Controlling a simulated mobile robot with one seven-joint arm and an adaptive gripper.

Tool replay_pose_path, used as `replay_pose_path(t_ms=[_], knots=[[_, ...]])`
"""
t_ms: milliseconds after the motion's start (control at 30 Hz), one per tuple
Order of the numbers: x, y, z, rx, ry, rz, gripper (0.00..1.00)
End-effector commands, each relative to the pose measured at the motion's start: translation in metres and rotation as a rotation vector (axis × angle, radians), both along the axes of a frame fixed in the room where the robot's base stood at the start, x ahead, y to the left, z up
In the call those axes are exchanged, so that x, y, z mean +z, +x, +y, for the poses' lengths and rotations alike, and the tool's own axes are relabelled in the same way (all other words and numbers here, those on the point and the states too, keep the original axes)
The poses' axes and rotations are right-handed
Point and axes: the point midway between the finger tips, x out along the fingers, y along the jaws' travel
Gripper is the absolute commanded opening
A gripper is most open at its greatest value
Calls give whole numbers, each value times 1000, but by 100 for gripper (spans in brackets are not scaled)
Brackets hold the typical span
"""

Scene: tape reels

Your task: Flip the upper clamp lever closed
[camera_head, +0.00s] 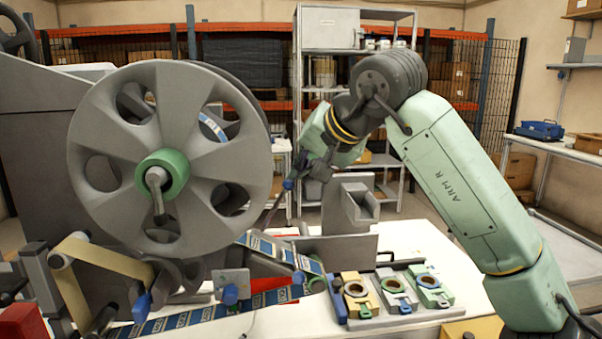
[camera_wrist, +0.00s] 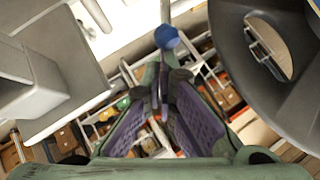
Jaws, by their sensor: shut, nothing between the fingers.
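A lever with a blue knob (camera_head: 287,184) stands raised on a thin rod just right of the big reel; I take it as the upper clamp lever. In the wrist view its blue knob (camera_wrist: 166,37) lies just beyond my fingertips, with the rod running up out of the frame. My gripper (camera_head: 304,174) is beside the knob in the head view. In the wrist view my gripper (camera_wrist: 159,76) has its purple-padded fingers meeting at the tips, with nothing held. Whether a fingertip touches the knob I cannot tell.
The large grey reel (camera_head: 225,188) with a green hub (camera_head: 163,173) fills the left. A grey bracket (camera_head: 352,204) stands right of the lever. Blue printed tape (camera_head: 188,318) runs below. Several coloured blocks with rings, including a yellow block (camera_head: 360,297), sit on the white bench (camera_head: 413,238).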

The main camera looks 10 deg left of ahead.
Motion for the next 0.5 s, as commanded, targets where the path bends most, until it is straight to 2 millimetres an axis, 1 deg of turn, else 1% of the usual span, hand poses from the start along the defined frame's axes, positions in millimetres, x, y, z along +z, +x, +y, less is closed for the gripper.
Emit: replay_pose_path(t_ms=[300,500], knots=[[-3,-7,-3,-54,24,-88,0],[-5,-17,-6,-54,24,-87,0]])
